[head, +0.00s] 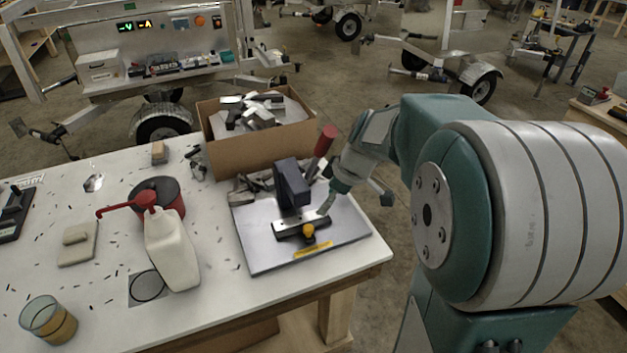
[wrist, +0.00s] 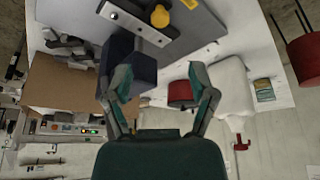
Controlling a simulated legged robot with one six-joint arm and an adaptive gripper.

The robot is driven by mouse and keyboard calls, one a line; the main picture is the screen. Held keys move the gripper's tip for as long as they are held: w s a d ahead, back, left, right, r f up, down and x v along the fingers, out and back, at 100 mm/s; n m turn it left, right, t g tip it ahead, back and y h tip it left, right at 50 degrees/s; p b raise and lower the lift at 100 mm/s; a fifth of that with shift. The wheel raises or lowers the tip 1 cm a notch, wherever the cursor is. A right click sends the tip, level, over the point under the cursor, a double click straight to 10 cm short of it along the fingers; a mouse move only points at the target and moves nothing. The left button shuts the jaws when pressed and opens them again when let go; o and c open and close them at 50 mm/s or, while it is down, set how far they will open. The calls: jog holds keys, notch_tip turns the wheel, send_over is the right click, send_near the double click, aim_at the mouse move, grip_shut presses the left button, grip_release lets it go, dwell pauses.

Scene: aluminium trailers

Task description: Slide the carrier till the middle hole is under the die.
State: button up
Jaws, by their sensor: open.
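The carrier (head: 290,228), a light metal strip with holes, lies on a dark guide below the dark blue press block (head: 292,185). It also shows in the wrist view (wrist: 140,26), with a hole near its left end. A yellow knob (head: 309,231) sits at the guide's front; it also shows in the wrist view (wrist: 160,16). My gripper (head: 327,207) is by the strip's right end in the head view; I cannot tell whether it touches. In the wrist view its fingers (wrist: 160,82) are apart with nothing between them. The die and the hole under it are hidden by the block.
The press stands on a grey plate (head: 258,248) at the table's right edge. A red handle (head: 325,140) rises behind the block. A cardboard box (head: 252,150) of metal pieces stands behind. A white pump bottle (head: 172,250) and red can (head: 172,200) stand left.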

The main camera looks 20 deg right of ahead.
jog(key=s+a+r+m+t+h, duration=0.1)
jog(key=s+a+r+m, duration=0.3)
jog(key=s, duration=0.5)
jog(key=s+a+r+m+t+h, duration=0.1)
jog(key=s+a+r+m, duration=0.3)
jog(key=s, duration=0.4)
jog(key=shift+s+a+m+h, duration=0.35)
jog(key=shift+m+h, duration=0.15)
jog(key=shift+h, duration=0.1)
